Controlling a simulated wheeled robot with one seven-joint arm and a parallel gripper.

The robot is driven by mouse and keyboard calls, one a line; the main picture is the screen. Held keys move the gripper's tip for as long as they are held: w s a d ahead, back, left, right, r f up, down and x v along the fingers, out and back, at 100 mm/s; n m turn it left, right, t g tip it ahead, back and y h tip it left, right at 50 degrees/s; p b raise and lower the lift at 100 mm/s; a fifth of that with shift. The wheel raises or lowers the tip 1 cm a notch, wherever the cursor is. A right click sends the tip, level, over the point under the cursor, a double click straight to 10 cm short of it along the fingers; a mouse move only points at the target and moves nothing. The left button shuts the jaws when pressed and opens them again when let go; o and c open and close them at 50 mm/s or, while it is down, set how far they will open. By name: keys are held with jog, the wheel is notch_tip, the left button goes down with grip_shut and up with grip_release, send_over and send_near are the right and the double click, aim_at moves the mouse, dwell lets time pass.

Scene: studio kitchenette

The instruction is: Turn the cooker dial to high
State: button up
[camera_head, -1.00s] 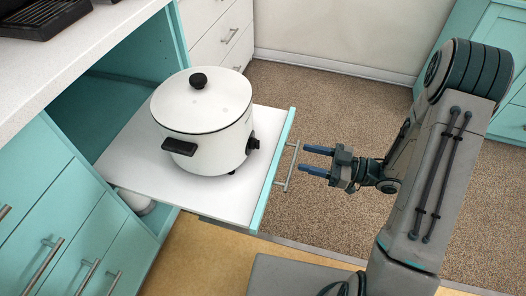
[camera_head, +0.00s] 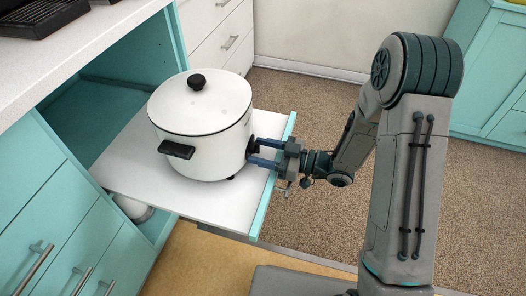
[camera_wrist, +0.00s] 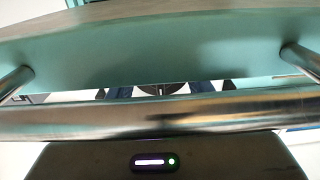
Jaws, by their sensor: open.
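The white cooker (camera_head: 205,120) stands upright on the pulled-out shelf, with a white lid and black knob on top. Its black dial (camera_head: 252,143) is on the right side of the body, partly hidden by my fingers. My gripper (camera_head: 253,150) is open, with its two blue fingers reaching over the shelf's front edge to the dial. In the wrist view the dial (camera_wrist: 160,89) shows dark between the fingers, partly covered by the handle bar. I cannot tell whether the fingers touch it, nor read its setting.
The white shelf (camera_head: 130,160) has a teal front panel (camera_head: 273,180). Its metal handle (camera_wrist: 160,115) crosses close before the wrist camera, below the fingers. The countertop (camera_head: 60,55) and teal cabinet are left. Open carpet lies to the right.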

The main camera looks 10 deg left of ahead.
jog(key=c, duration=1)
jog(key=shift+o, duration=0.2)
jog(key=shift+r+p, duration=0.15)
jog(key=shift+p, duration=0.3)
jog(key=shift+m+p, duration=0.35)
jog(key=shift+m, duration=0.45)
